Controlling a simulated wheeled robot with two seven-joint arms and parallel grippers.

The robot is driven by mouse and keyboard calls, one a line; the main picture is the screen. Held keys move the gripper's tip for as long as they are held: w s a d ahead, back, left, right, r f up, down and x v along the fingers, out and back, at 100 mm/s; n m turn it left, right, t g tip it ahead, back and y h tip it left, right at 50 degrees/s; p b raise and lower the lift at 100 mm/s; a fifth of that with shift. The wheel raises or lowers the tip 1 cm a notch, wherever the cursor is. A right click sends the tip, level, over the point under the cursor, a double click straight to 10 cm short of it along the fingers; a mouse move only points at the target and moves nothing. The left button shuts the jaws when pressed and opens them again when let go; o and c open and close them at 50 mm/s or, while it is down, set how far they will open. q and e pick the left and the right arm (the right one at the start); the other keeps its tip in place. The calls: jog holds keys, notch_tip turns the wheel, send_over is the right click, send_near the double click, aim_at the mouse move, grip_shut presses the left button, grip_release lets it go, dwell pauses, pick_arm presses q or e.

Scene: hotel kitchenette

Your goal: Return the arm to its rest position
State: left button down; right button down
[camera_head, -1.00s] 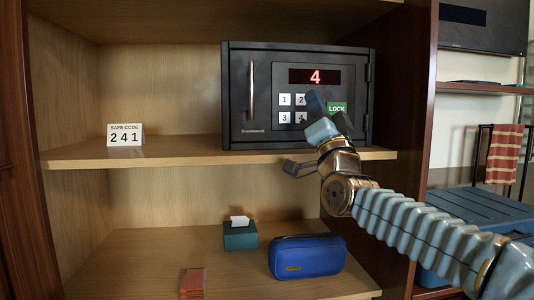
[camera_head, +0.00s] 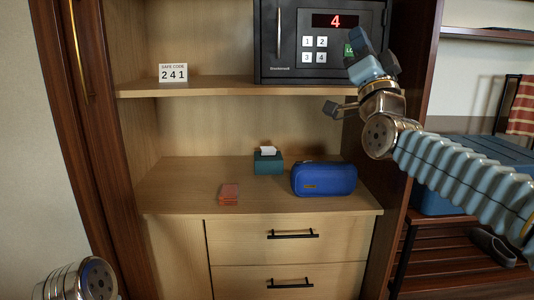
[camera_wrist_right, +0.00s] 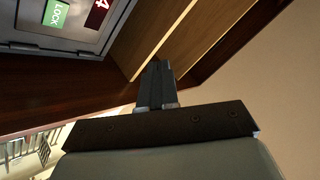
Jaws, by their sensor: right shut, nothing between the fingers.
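My right arm comes in from the right in the head view, and its gripper (camera_head: 357,44) points up in front of the safe's right part. The gripper is shut and empty; its closed fingers also show in the right wrist view (camera_wrist_right: 155,88). The black safe (camera_head: 288,45) stands on the upper shelf, with a lit red 4 on its display (camera_head: 335,21). The green LOCK button (camera_head: 349,50) is partly hidden behind my gripper; it shows clearly in the wrist view (camera_wrist_right: 56,13). A piece of my left arm shows at the bottom left, but its gripper is out of view.
A code card reading 241 (camera_head: 173,73) stands on the upper shelf (camera_head: 215,88). Below are a tissue box (camera_head: 268,163), a blue case (camera_head: 324,180) and a small red item (camera_head: 229,195). The cabinet's right side panel (camera_head: 413,70) is close behind my right arm.

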jog(key=w+a+f+n+g+p, duration=0.1)
jog(key=w+a+f+g+p, duration=0.3)
jog(key=f, duration=0.8)
jog(key=w+f+n+g+b, duration=0.1)
jog(key=w+f+g, duration=0.2)
jog(key=w+f, duration=0.65)
jog(key=s+a+f+n+g+p, duration=0.1)
jog(key=s+f+g, duration=0.15)
jog(key=f, duration=0.95)
jog(key=s+f+g+p, duration=0.1)
jog(key=f+g, duration=0.2)
jog(key=f, duration=0.9)
jog(key=s+f+g+p, duration=0.2)
jog(key=s+f+g, duration=0.2)
jog(key=s+f, duration=0.6)
jog(key=s+f+g+p, duration=0.2)
jog(key=s+f+g, duration=0.35)
jog(key=f, duration=0.75)
jog(key=s+f+g+p, duration=0.1)
jog(key=s+f, duration=0.3)
jog(key=s, duration=0.7)
jog(key=s+f+n+g, duration=0.1)
jog(key=s+f+g, duration=0.2)
jog(key=s, duration=0.8)
jog(key=shift+a+f+p, duration=0.35)
jog(key=shift+a, duration=0.05)
